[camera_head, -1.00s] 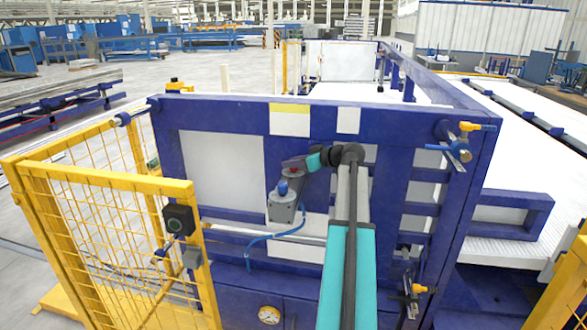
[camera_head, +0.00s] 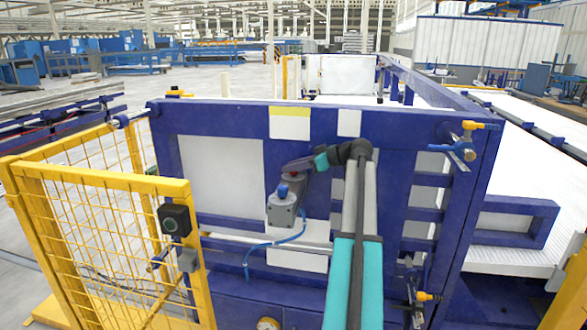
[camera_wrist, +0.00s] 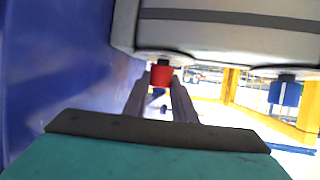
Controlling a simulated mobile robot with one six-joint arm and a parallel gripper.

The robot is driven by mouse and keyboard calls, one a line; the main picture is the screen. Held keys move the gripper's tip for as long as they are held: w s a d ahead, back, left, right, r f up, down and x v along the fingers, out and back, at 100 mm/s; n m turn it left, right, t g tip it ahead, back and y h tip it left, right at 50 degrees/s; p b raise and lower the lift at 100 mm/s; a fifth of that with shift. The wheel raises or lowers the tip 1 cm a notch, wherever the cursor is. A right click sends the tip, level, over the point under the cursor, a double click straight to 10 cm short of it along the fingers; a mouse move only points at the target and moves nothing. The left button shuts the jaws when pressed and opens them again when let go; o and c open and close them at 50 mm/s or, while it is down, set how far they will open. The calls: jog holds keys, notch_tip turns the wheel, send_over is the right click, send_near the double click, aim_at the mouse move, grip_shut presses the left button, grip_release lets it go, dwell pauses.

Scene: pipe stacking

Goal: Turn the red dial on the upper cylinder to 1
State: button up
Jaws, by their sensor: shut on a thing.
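In the wrist view a small red dial (camera_wrist: 162,76) sits on the underside of a large grey rounded body (camera_wrist: 225,30) with a dark band. The dark fingers of my gripper (camera_wrist: 161,95) stand on either side of the dial and are shut on it. No number or mark on the dial can be read. In the head view my gripper (camera_head: 300,164) reaches left from my arm at the blue panel, just above a grey unit (camera_head: 283,210) with a blue knob (camera_head: 283,190).
A blue-capped fitting (camera_wrist: 285,92) hangs right of the dial in the wrist view. A blue wall fills the left side there. A blue hose (camera_head: 262,243) runs below the grey unit. A yellow mesh gate (camera_head: 100,230) stands at left, with a black box (camera_head: 174,219) on its post.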

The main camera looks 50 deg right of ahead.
jog(key=o, duration=1)
jog(key=shift+o, duration=0.2)
jog(key=shift+s, duration=0.15)
jog(key=b+v, duration=0.2)
jog(key=v, duration=1.1)
jog(key=shift+s+b, duration=0.25)
jog(key=shift+b, duration=0.05)
jog(key=shift+r, duration=0.1)
